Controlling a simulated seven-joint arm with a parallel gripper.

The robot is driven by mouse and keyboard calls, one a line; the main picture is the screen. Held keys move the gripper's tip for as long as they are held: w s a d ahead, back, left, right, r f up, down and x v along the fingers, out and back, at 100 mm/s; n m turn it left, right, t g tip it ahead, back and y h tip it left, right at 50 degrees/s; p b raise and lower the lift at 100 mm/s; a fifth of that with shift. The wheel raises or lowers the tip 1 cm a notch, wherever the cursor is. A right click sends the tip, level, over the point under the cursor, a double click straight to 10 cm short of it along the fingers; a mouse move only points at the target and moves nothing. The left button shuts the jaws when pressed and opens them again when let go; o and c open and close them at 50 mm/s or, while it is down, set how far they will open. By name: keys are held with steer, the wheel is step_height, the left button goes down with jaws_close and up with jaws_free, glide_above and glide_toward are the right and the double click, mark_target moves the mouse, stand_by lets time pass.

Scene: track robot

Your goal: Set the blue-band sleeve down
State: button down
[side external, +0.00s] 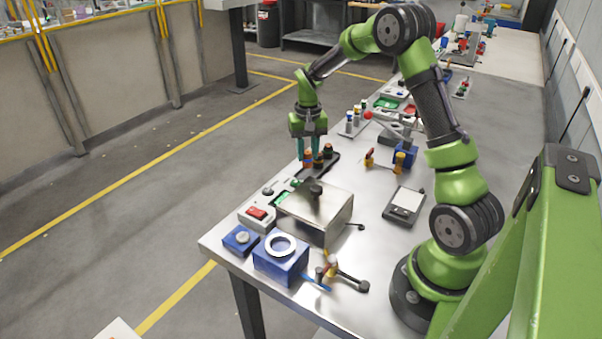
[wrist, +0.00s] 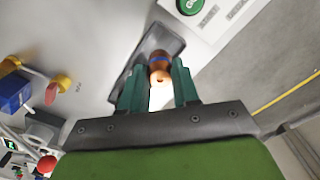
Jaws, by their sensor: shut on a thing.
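The blue-band sleeve (wrist: 160,68), copper-orange with a blue band, is between the fingers of my gripper (wrist: 161,78) in the wrist view. My gripper is shut on it. In the side view my gripper (side external: 312,148) points down over the dark tray (side external: 329,166), with the orange sleeve (side external: 308,155) at its fingertips. Two more dark-topped pieces stand on the tray beside it. The tray (wrist: 174,43) also shows behind the sleeve in the wrist view. I cannot tell whether the sleeve's base touches the tray.
A metal box with a dark knob (side external: 316,202) stands in front of the tray. A red-switch box (side external: 257,216) and a blue block with a white ring (side external: 281,258) are nearer the front. A blue fixture with yellow parts (side external: 403,155) is to the right. Bare tabletop lies around the scale (side external: 404,204).

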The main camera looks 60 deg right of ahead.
mark_target(308, 155)
steer(key=shift+f, duration=1.75)
steer(key=c, duration=0.8)
jaws_free()
steer(key=shift+f, duration=0.15)
